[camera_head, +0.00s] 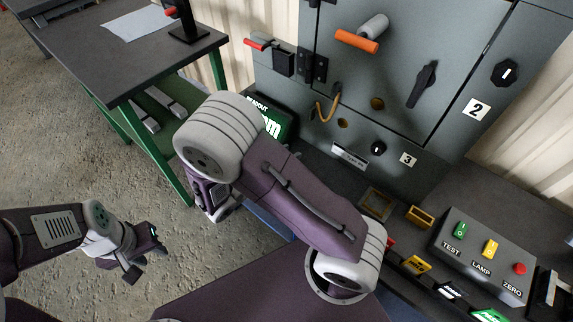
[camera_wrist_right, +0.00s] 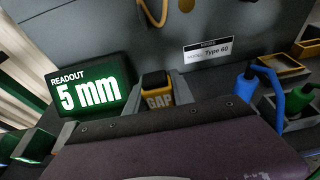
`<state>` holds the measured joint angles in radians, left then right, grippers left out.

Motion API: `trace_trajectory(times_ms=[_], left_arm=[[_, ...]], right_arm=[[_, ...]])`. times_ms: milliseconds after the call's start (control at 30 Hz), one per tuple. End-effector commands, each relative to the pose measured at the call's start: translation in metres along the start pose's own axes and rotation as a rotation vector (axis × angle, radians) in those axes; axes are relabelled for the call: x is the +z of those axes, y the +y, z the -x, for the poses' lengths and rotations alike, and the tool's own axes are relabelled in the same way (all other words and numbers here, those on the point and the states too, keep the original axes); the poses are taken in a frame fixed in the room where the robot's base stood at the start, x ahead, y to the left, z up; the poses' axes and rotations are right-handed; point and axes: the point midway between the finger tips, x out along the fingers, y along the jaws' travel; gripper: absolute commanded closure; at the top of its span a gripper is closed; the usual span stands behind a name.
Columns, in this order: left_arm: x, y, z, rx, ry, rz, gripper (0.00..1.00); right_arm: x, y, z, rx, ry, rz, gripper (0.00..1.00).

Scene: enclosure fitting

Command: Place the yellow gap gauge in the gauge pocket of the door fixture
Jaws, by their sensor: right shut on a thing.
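In the right wrist view the yellow gap gauge (camera_wrist_right: 158,99) has a dark top and the word GAP on its face. My right gripper (camera_wrist_right: 158,92) is shut on it, with a grey finger on each side. They are in front of the grey door fixture (camera_wrist_right: 220,22), between the readout and the Type 60 label. In the head view the door fixture (camera_head: 395,75) stands upright at the back; my own right arm hides the gauge and right gripper. I cannot identify the gauge pocket for certain. My left gripper (camera_head: 146,258) looks open and empty, over the floor at left.
The green readout (camera_wrist_right: 90,92) shows 5 mm. Blue (camera_wrist_right: 246,86) and green (camera_wrist_right: 298,98) handled tools stand at right, near a yellow-rimmed tray (camera_wrist_right: 281,66). A button box (camera_head: 483,257) is on the bench at right. A side table (camera_head: 125,70) stands at back left.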

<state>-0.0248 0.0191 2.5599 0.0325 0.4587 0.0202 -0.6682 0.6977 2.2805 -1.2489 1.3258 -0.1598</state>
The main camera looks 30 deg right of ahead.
Motion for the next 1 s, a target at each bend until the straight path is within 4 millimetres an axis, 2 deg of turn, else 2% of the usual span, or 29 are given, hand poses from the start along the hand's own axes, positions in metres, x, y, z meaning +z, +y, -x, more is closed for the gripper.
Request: trace_trajectory(times_ms=[167,500,533,600,933,1000], left_arm=[[0.002,0.000,-0.018,0.000,0.000,0.000,0.64],[0.002,0.000,-0.018,0.000,0.000,0.000,0.64],[0.002,0.000,-0.017,0.000,0.000,0.000,0.64],[0.002,0.000,-0.017,0.000,0.000,0.000,0.64],[0.002,0.000,-0.015,0.000,0.000,0.000,0.64],[0.001,0.000,-0.009,0.000,0.000,0.000,0.64]], right_arm=[[-0.033,0.000,-0.010,-0.001,0.000,0.002,1.00],[-0.035,0.000,-0.011,0.000,0.001,0.000,1.00],[-0.035,0.000,-0.011,0.000,0.001,0.000,0.66],[-0.035,0.000,-0.010,0.000,0.001,0.000,0.49],[-0.031,0.000,-0.009,0.000,0.001,-0.001,0.49],[-0.029,0.000,-0.003,0.002,0.001,0.001,0.49]])
